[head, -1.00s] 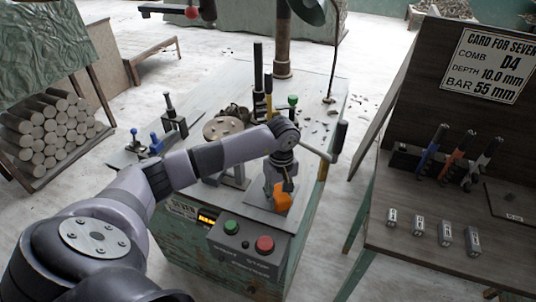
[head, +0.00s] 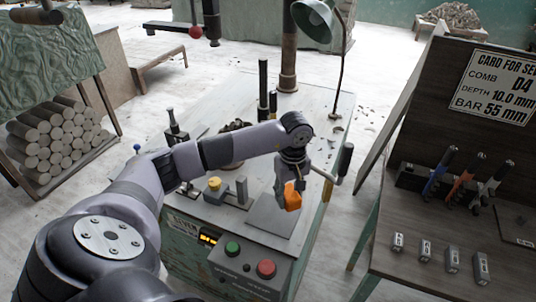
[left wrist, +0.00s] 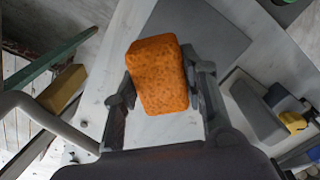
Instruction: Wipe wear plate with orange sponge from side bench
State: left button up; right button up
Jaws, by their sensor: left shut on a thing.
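My left gripper (head: 289,181) is shut on the orange sponge (head: 292,196), over the front right of the green machine's top. In the left wrist view the sponge (left wrist: 158,75) sits between the two fingers of the gripper (left wrist: 162,95). A flat dark grey plate (head: 268,218), which looks like the wear plate, lies on the machine top below and beside the sponge. It also shows in the left wrist view (left wrist: 215,40), partly hidden by the sponge. I cannot tell whether sponge and plate touch. My right gripper is not in view.
A metal bracket with a yellow knob (head: 214,184) stands left of the plate. A black-handled lever (head: 345,160) is close on the right. The control box (head: 246,265) has green and red buttons in front. A side bench (head: 450,235) with tools and metal blocks stands at right.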

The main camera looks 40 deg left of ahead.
pick_arm(q)
jog(key=shift+w+r+p, duration=0.15)
jog(key=shift+r+p, duration=0.25)
jog(key=shift+r, duration=1.1)
